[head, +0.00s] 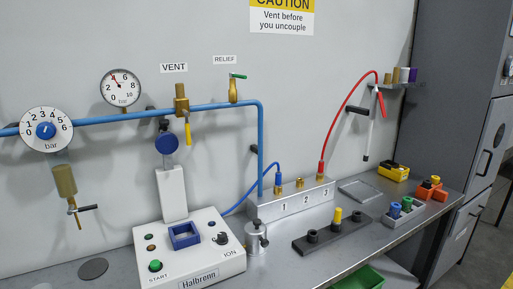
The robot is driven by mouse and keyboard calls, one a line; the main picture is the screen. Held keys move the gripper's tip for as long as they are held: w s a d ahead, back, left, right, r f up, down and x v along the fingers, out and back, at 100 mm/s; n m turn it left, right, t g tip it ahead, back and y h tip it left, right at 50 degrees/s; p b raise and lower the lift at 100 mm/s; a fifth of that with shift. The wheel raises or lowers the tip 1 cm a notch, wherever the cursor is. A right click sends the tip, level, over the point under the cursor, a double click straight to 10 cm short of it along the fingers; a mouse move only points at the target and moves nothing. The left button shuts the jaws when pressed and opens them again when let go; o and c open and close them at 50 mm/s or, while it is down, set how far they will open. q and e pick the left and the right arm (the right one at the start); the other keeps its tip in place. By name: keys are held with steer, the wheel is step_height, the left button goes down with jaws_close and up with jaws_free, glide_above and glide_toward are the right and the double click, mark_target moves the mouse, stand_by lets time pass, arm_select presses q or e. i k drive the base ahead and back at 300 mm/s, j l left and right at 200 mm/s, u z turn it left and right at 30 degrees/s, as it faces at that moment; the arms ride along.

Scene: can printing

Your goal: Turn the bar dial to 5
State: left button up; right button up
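The bar dial (60,144) is a round white face numbered 0 to 6 with "bar" below, at the far left on the blue pipe. Its blue knob (46,130) sits at the centre with a small pale mark; the setting it points to is too small to tell. Neither of my grippers shows in the head view, and nothing touches the dial.
Below the dial hangs a brass fitting (65,181) with a black-handled valve. A vent valve (182,100) with a yellow lever and a relief valve (234,89) with a green handle sit along the pipe. A white control box (185,262) stands on the bench.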

mark_target(45, 130)
steer(key=u, duration=1.7)
